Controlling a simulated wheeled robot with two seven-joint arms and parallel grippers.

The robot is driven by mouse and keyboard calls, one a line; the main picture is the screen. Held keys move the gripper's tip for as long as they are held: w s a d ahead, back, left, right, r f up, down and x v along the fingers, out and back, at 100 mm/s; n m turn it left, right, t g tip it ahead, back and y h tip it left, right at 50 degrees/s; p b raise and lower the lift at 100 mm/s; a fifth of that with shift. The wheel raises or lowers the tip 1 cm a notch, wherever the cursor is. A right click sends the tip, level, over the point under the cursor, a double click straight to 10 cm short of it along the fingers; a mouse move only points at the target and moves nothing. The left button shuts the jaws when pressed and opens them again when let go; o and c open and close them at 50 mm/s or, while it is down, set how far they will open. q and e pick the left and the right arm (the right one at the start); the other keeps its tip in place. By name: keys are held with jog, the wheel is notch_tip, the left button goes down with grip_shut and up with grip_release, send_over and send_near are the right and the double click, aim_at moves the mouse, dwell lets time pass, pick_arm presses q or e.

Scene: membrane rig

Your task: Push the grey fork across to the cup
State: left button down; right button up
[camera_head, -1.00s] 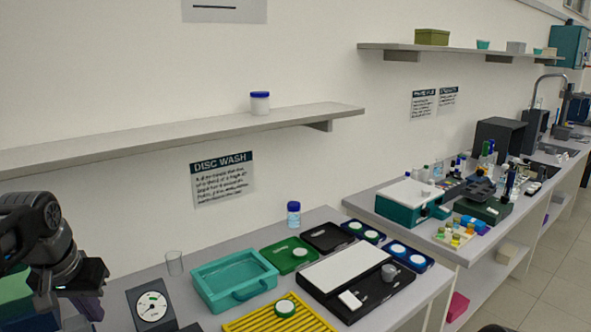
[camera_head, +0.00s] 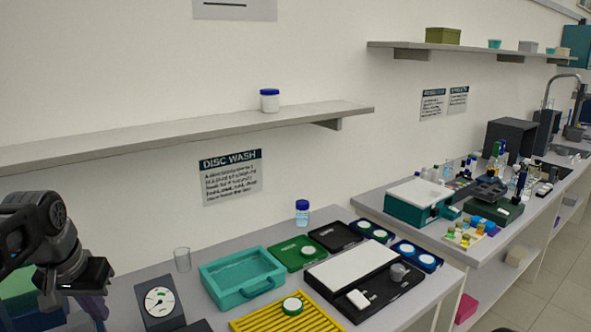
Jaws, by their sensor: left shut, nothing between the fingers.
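I cannot make out a grey fork in this view. A small grey cup (camera_head: 398,270) stands at the right end of a black tray (camera_head: 405,287) that also holds a white panel. A clear, empty glass (camera_head: 182,260) stands at the left of the bench, near the wall. My left gripper (camera_head: 98,277) is at the left edge of the picture, left of the glass and the round gauge. It is shut with nothing in it, and apart from the cup. My right gripper is out of view.
A teal tray (camera_head: 241,279), a yellow ribbed rack (camera_head: 310,316), a green tray (camera_head: 293,262) and a dial gauge (camera_head: 160,301) crowd the bench. A blue-capped bottle (camera_head: 302,213) stands behind. Bare bench (camera_head: 213,312) shows between gauge and rack.

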aim_at(79, 317)
pick_arm(q)
jog(key=shift+s+a, duration=0.65)
jog(key=shift+a, duration=0.2)
jog(key=shift+s+a, duration=0.65)
jog(key=shift+a, duration=0.3)
jog(key=shift+w+d, duration=0.3)
jog(key=shift+d, duration=0.2)
